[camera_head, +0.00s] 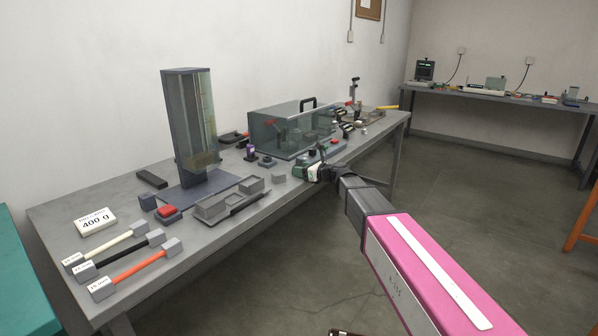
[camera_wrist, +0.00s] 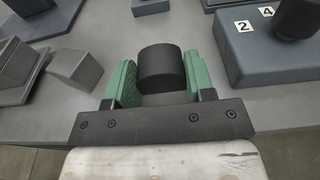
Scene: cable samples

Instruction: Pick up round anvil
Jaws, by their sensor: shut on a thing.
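A dark, short cylinder, the round anvil (camera_wrist: 160,66), stands between the two green fingers of my gripper (camera_wrist: 160,80) in the wrist view. In the head view my gripper (camera_head: 312,172) is over the front edge area of the grey table (camera_head: 230,238), right of the middle. The anvil cannot be made out there.
A blue-grey block labelled 2 and 4 (camera_wrist: 248,58) lies right of my gripper, and a small grey block (camera_wrist: 75,70) lies left. A clear-walled box (camera_head: 275,135) and tall column (camera_head: 190,125) stand behind. Three cable samples (camera_head: 122,250) lie at the left front.

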